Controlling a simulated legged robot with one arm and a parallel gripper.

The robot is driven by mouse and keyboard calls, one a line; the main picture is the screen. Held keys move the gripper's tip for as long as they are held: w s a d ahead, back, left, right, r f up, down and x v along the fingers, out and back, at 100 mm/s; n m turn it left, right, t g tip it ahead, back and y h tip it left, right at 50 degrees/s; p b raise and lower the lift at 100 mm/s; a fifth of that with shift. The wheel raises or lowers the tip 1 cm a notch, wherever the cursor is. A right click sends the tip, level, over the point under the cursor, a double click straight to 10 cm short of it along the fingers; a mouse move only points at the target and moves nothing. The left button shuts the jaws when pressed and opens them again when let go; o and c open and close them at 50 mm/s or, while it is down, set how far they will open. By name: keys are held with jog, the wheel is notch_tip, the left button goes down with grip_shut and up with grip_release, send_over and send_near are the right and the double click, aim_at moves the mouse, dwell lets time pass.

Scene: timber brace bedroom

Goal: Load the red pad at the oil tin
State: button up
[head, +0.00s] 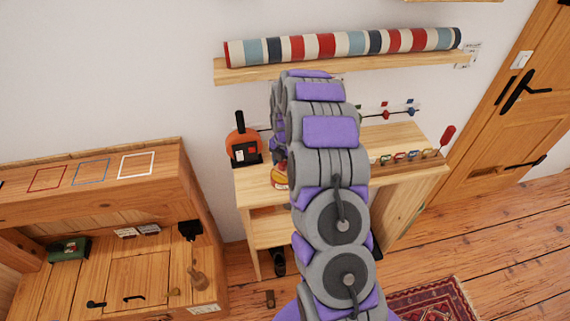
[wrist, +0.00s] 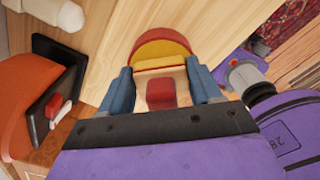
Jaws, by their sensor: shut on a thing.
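My gripper (wrist: 163,88) shows in the wrist view with its blue fingers on either side of a small wood-coloured block with a red part, which looks like the red pad (wrist: 160,93). The gripper is shut on it. Just beyond the fingertips is a rounded red and yellow thing, seemingly the oil tin (wrist: 163,48); whether the pad touches it I cannot tell. In the head view the red and yellow tin (head: 279,177) stands on the wooden bench, partly hidden by my arm. My gripper is hidden there behind the arm.
An orange and black object (head: 243,148) stands left of the tin on the bench (head: 257,187); it also fills the wrist view's left side (wrist: 35,85). Small coloured items (head: 400,157) line the bench's right side. A striped roll (head: 345,46) lies on the shelf above.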

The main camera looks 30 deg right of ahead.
jog(key=shift+r+p, duration=1.25)
jog(key=shift+r, duration=2.25)
jog(key=shift+a, duration=0.1)
jog(key=s+a+r+m, duration=0.2)
jog(key=a+m, duration=0.6)
jog(key=m, duration=0.4)
jog(key=s+a+r+m, duration=0.2)
jog(key=a+r+m, duration=0.1)
jog(key=a+m, duration=0.6)
jog(key=m, duration=0.2)
jog(key=shift+r+m, duration=0.35)
jog(key=shift+m, duration=0.05)
